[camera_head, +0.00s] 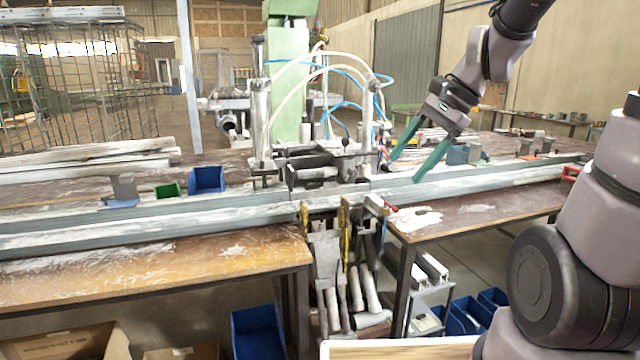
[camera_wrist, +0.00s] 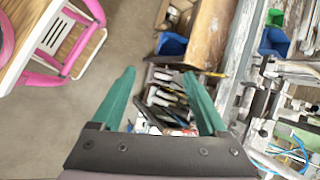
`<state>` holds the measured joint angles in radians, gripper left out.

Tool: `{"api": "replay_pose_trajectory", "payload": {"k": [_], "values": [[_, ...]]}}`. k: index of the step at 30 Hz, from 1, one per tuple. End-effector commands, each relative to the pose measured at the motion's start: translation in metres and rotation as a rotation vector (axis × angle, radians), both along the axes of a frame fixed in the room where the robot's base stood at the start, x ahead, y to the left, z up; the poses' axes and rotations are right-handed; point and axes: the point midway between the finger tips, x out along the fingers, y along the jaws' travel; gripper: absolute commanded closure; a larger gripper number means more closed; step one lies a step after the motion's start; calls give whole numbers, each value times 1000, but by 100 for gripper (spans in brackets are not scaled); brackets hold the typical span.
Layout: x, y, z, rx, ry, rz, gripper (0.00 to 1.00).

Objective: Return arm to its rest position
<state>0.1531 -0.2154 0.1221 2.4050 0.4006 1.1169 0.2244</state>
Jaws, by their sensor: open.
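My gripper (camera_head: 407,168) is raised in the head view, to the right of the clamp machine and in front of the right part of the bench. Its two green fingers point down and to the left, spread apart with nothing between them. In the wrist view my gripper (camera_wrist: 160,73) is also open and empty, above the floor and the bench's front side. The arm reaches in from the upper right of the head view.
A long metal profile rail (camera_head: 150,231) runs along the wooden bench (camera_head: 150,262) through the clamp machine (camera_head: 315,165). Blue bins (camera_head: 257,333) stand below. A pink-framed stand (camera_wrist: 75,45) is at the wrist view's upper left, with clear floor (camera_wrist: 128,35) beside it.

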Motion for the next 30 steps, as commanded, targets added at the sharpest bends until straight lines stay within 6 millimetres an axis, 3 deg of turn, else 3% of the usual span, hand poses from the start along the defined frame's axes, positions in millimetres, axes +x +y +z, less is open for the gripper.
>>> {"api": "replay_pose_trajectory", "payload": {"k": [6,13,30], "values": [[-34,-35,45,-271,-350,222,24],[-58,-64,79,-482,-598,371,24],[-64,-72,88,-543,-661,409,24]]}}
